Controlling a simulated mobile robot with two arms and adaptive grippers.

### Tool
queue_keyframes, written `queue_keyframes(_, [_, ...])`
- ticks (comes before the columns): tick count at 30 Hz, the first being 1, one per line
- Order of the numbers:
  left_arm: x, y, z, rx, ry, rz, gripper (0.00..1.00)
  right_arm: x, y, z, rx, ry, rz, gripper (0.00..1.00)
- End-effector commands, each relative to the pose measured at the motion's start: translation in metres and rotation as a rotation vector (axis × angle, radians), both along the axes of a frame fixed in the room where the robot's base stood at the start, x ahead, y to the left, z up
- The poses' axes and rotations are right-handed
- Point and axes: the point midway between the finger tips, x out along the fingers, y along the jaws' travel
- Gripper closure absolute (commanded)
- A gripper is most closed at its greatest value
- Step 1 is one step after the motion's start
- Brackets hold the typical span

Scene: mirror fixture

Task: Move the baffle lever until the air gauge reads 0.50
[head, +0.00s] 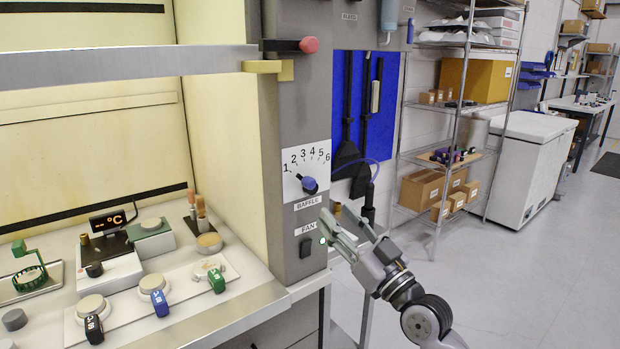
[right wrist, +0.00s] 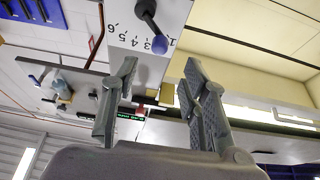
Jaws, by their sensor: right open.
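The baffle lever, a dark stem with a blue knob (head: 309,185), sits on a white dial plate (head: 318,155) numbered 1 to 6 on the grey post. A small tip beside the knob points toward the low numbers. In the right wrist view, upside down, the blue knob (right wrist: 159,45) shows beyond my fingers, near the 3. My right gripper (head: 334,226) is open and empty, below and right of the lever, apart from it; its spread fingers also show in the right wrist view (right wrist: 158,75). The air gauge cannot be made out surely; a small green-lit display (right wrist: 130,117) is unreadable. My left gripper is out of view.
A fan switch (head: 305,247) sits below the lever. A red-ended bar (head: 309,45) juts from the post above. The hood worktop (head: 250,285) at left holds vials and instruments. Blue board tools (head: 366,120) hang behind; open floor lies right.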

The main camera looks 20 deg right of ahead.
Motion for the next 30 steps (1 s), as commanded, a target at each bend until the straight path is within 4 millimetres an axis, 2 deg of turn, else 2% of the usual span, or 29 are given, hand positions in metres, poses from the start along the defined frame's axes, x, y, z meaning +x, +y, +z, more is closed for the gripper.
queue_keyframes(1, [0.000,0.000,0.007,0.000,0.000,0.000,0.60,0.011,0.003,0.009,0.005,0.000,0.001,0.59])
queue_keyframes(9, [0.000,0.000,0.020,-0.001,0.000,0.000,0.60,0.061,0.022,0.029,0.003,0.001,0.001,0.59])
queue_keyframes(15, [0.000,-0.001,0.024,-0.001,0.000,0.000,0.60,0.086,0.031,0.038,0.002,0.001,0.001,0.59])
queue_keyframes(21, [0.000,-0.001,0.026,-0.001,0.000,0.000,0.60,0.095,0.034,0.041,0.001,0.001,-0.001,0.59])
queue_keyframes(28, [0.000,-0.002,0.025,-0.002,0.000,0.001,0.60,0.096,0.035,0.041,0.000,0.002,-0.001,0.59])
queue_keyframes(30, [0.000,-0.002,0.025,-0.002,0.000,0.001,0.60,0.096,0.035,0.041,0.001,0.002,-0.001,0.62])
